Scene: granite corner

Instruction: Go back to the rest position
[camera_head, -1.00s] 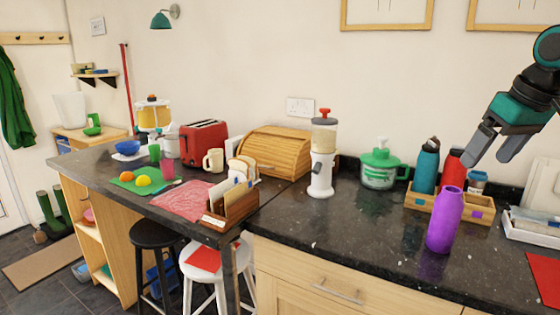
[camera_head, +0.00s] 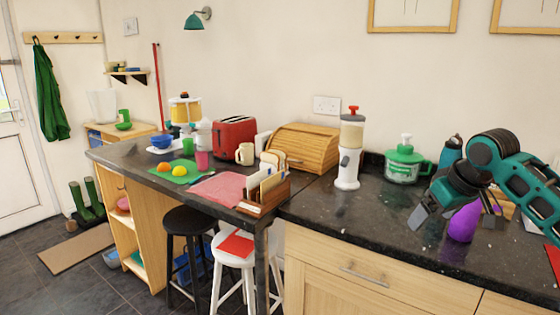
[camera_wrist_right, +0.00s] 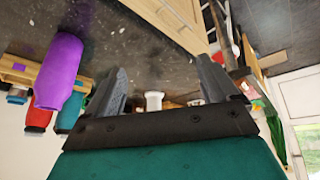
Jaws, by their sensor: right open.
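My right gripper (camera_head: 455,214) is at the right of the head view, teal and grey, above the granite counter. Its fingers are apart with nothing between them, as the right wrist view also shows (camera_wrist_right: 160,88). It partly covers a purple bottle (camera_head: 463,224) on the counter. In the right wrist view the purple bottle (camera_wrist_right: 60,68) stands apart from the fingers, to their left. My left gripper is in neither view.
The granite counter (camera_head: 385,225) has bare room left of the gripper. A green-lidded container (camera_head: 404,164), white dispenser (camera_head: 347,168) and wooden bread box (camera_head: 305,148) stand along the wall. A teal bottle (camera_head: 450,151) is close behind my right arm.

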